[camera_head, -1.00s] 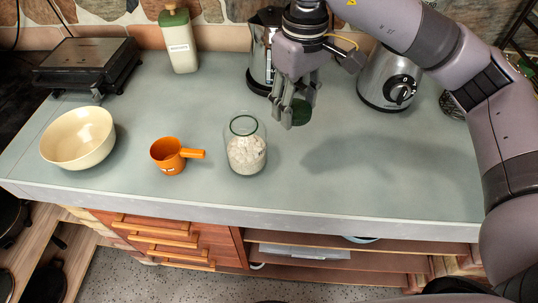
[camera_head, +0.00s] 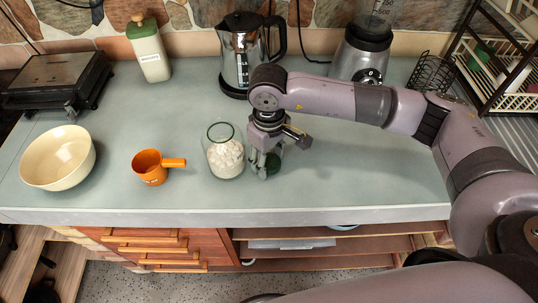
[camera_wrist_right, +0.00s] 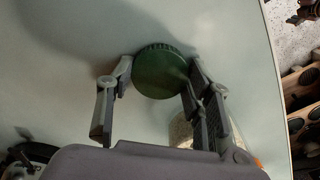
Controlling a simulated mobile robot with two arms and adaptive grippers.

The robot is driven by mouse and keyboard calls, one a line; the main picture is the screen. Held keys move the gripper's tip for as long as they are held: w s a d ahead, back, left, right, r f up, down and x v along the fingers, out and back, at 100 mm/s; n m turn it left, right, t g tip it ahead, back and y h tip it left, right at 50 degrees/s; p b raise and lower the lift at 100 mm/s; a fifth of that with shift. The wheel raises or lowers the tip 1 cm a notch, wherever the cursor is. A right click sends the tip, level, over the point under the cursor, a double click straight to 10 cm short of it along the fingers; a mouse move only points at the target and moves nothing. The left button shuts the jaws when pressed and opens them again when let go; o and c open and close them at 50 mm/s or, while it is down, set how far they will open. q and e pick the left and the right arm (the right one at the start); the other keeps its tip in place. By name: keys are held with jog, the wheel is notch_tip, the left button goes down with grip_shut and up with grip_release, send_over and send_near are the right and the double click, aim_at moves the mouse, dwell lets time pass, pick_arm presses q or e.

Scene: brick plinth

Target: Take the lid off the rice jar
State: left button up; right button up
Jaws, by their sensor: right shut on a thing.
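The glass rice jar (camera_head: 225,158) stands upright and open-topped on the counter, with white rice inside. My right gripper (camera_head: 265,168) is just right of the jar, pointing down, and is shut on the round green lid (camera_head: 272,164). In the right wrist view the lid (camera_wrist_right: 162,72) is held between the two fingers (camera_wrist_right: 160,78), and a part of the jar (camera_wrist_right: 181,130) shows behind the right finger. I cannot tell whether the lid touches the counter. My left gripper is not in view.
An orange measuring cup (camera_head: 149,168) and a cream bowl (camera_head: 58,158) stand left of the jar. A kettle (camera_head: 238,60), a bottle (camera_head: 150,52), a grill (camera_head: 60,82) and a blender (camera_head: 358,58) stand behind. The counter (camera_head: 360,170) right of the gripper is clear.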

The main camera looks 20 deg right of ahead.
jog(key=shift+f, duration=0.1)
jog(key=shift+f+b, duration=0.1)
jog(key=shift+b, duration=0.2)
jog(key=o, duration=1.3)
jog(key=shift+c, duration=0.2)
